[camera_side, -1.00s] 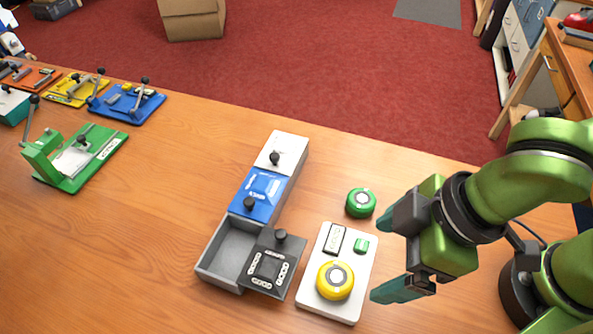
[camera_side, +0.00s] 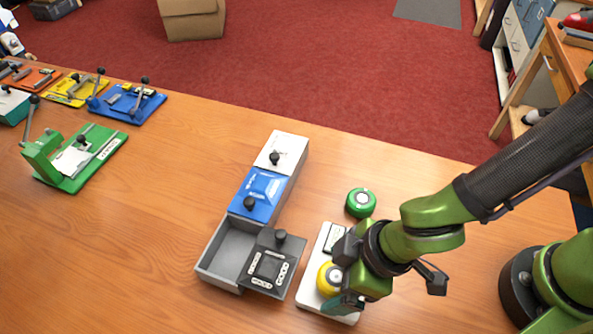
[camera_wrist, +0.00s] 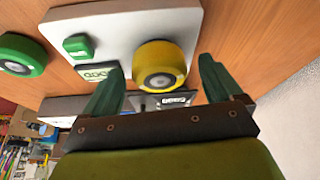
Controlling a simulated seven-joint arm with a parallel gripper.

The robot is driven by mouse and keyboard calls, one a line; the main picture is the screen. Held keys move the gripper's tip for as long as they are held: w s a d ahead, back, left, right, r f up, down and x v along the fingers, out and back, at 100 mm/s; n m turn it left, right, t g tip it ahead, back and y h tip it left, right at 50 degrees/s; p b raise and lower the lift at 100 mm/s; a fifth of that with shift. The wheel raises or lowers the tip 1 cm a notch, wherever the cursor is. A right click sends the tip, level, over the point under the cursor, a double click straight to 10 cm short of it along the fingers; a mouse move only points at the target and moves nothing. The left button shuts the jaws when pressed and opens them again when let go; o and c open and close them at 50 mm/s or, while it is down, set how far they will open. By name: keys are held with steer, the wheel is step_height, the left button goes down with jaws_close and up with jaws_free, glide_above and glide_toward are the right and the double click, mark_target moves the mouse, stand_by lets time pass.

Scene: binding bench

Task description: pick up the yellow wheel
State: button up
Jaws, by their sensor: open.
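The yellow wheel (camera_side: 326,279) sits on a white plate (camera_side: 308,296) on the bench, partly hidden by my gripper in the side view. In the wrist view the yellow wheel (camera_wrist: 162,66), with its grey hub, shows ahead of and between my two fingers. My gripper (camera_wrist: 158,84) is open and empty, with one teal finger on each side of the wheel. In the side view my gripper (camera_side: 345,275) is over the plate, close to the wheel. I cannot tell whether a finger touches it.
A green wheel (camera_side: 361,202) stands on the bench behind the plate. Left of the plate is an open grey box (camera_side: 212,272) with a black lid piece, joined to blue and white lidded sections. A green clamp (camera_side: 75,160) stands far left. The bench between is clear.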

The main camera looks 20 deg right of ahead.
steer(key=shift+w+a+f, duration=0.1)
steer(key=shift+f, duration=0.15)
steer(key=shift+c, duration=0.2)
steer(key=c, duration=1.2)
steer(key=shift+r, duration=0.15)
steer(key=shift+c, duration=0.2)
